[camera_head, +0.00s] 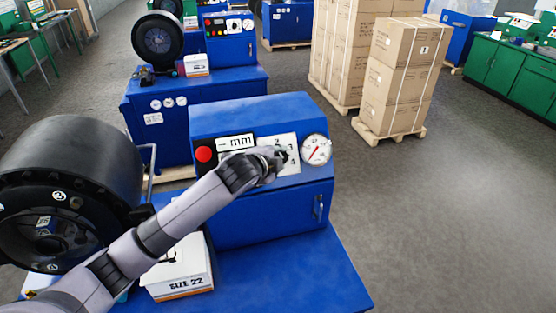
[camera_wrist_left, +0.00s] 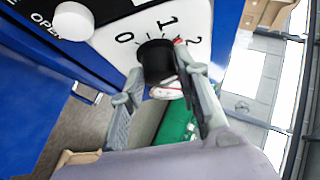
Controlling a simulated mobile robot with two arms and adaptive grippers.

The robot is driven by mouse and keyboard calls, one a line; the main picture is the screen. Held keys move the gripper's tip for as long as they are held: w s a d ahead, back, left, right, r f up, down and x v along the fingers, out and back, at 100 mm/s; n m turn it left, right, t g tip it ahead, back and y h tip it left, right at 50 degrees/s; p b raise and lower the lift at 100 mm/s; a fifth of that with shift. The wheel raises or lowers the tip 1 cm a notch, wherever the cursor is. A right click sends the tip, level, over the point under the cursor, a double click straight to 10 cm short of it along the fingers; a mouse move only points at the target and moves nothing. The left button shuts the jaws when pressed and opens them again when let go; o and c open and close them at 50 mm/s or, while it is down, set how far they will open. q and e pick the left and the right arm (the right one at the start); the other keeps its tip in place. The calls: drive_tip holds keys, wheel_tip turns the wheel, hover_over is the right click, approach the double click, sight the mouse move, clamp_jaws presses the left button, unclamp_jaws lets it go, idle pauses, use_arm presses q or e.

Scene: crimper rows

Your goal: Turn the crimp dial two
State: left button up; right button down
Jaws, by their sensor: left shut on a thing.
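The crimp dial is a black knob (camera_wrist_left: 154,60) on a white plate (camera_wrist_left: 110,38) with printed numbers; 0, 1 and 2 show around it in the left wrist view. A small red mark shows at the knob's right edge, on the side towards the 2; its exact setting is hard to read. My left gripper (camera_wrist_left: 166,82) is shut on the knob, a finger on either side. In the head view, my left gripper (camera_head: 276,158) covers the dial, and 2, 3 and 4 show on the plate (camera_head: 291,165). My right gripper is not in view.
The blue crimper (camera_head: 262,112) also carries a red button (camera_head: 204,154), an "mm" display (camera_head: 236,142) and a round gauge (camera_head: 316,149) close right of the plate. A white SIZE 22 box (camera_head: 183,280) sits under my left arm. Stacked cartons (camera_head: 400,75) stand behind.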

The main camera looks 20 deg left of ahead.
use_arm(q)
drive_tip(key=shift+w+r+m+g, duration=0.15)
drive_tip(key=shift+m+g, duration=0.45)
drive_tip(key=shift+m, duration=0.4)
drive_tip(key=shift+w+r+m+g, duration=0.1)
drive_tip(key=shift+m+g, duration=0.5)
drive_tip(key=shift+m, duration=0.4)
drive_tip(key=shift+s, duration=0.1)
drive_tip(key=o, duration=1.2)
drive_tip(key=shift+c, duration=0.2)
drive_tip(key=v, duration=1.2)
drive_tip(key=shift+a, duration=0.2)
